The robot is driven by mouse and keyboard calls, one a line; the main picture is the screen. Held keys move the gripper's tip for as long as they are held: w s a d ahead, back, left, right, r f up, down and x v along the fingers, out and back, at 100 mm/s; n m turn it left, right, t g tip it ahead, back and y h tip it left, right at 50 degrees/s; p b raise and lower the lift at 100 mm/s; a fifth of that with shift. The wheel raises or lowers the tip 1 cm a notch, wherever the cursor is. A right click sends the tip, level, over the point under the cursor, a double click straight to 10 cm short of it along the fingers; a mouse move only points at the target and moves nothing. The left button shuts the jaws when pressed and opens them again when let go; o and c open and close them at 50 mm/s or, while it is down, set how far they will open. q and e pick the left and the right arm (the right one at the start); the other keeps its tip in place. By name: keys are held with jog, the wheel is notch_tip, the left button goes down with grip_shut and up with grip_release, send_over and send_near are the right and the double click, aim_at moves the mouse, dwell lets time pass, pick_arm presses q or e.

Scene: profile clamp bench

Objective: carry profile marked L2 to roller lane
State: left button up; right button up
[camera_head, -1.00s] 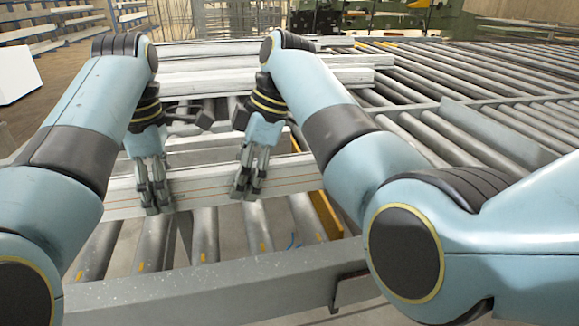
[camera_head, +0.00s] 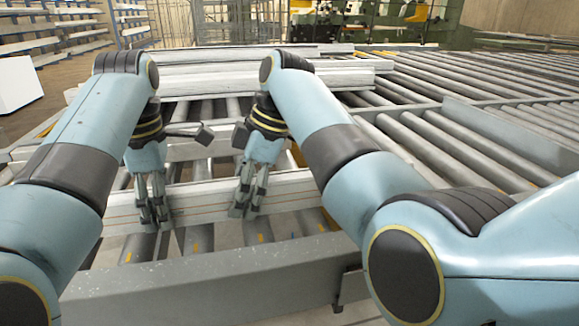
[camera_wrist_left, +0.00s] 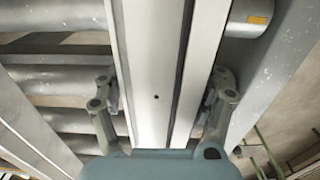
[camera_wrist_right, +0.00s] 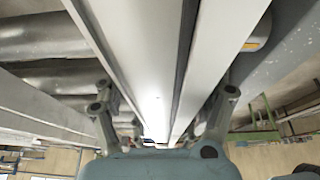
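A long pale grey profile (camera_head: 208,203) lies crosswise in front of me in the head view, above a row of rollers; I cannot read a mark on it. My left gripper (camera_head: 154,220) is closed about its left part, and my right gripper (camera_head: 245,212) about its middle. In the left wrist view the profile (camera_wrist_left: 150,60) runs between the two fingers, one on each side. The right wrist view shows the profile (camera_wrist_right: 145,50) between the fingers likewise. Roller lanes (camera_head: 450,80) stretch away at the right and back.
Several more profiles (camera_head: 340,78) lie stacked at the back. Another pale profile (camera_head: 215,148) lies behind the held one. A grey frame beam (camera_head: 230,275) crosses the front. A raised grey guide plate (camera_head: 510,135) stands among the rollers at right.

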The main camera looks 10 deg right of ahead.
pick_arm(q)
jog(key=o, duration=0.4)
jog(key=shift+r, duration=0.15)
pick_arm(e)
jog(key=o, duration=0.4)
jog(key=shift+r, duration=0.2)
jog(key=shift+r, duration=0.1)
